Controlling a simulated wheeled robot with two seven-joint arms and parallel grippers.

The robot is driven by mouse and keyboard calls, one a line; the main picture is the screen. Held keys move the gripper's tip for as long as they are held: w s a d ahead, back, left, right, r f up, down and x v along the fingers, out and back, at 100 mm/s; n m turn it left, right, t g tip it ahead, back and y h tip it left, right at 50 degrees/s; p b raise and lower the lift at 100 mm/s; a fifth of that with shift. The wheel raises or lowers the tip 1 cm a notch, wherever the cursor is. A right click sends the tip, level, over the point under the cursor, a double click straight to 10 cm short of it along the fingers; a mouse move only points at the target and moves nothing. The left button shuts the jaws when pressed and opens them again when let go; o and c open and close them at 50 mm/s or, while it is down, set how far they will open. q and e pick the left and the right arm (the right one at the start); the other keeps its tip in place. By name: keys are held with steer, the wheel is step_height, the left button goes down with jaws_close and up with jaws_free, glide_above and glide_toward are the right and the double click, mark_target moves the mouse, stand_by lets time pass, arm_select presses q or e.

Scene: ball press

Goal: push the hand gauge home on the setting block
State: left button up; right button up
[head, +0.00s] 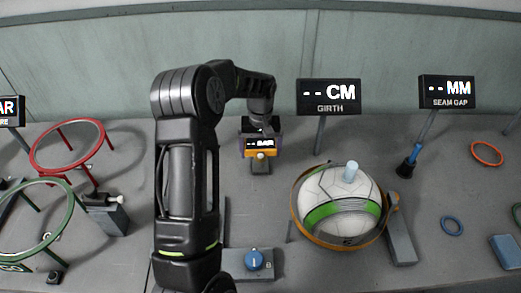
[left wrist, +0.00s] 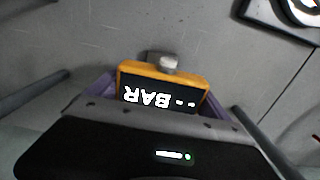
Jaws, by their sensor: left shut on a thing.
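The hand gauge (head: 260,146) is a small orange box with a black face reading "-- BAR", at the middle of the bench in the head view. My left gripper (head: 262,127) is over it from behind and shut on it. In the left wrist view the gauge (left wrist: 162,90) sits between purple parts at the jaws, with a pale round nozzle (left wrist: 168,64) on its far side. A small grey block (head: 261,167) stands just below the nozzle in the head view and seems to be the setting block. Whether nozzle and block touch cannot be told. My right gripper is not in view.
A white and green ball (head: 340,205) sits in an orange band to the right. Behind it stands a GIRTH display (head: 328,96), with a SEAM GAP display (head: 447,92) further right. A blue knob (head: 254,260) is in front. Red (head: 68,147) and green rings stand left.

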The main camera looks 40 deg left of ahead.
mark_target(261, 144)
arm_select(q)
steer(key=shift+f+b, duration=0.9)
steer(key=shift+f, duration=0.45)
steer(key=o, duration=1.2)
steer(key=shift+o, duration=0.2)
step_height(261, 144, up, 8)
steer(key=shift+f+b, duration=0.1)
steer(key=shift+b, duration=0.25)
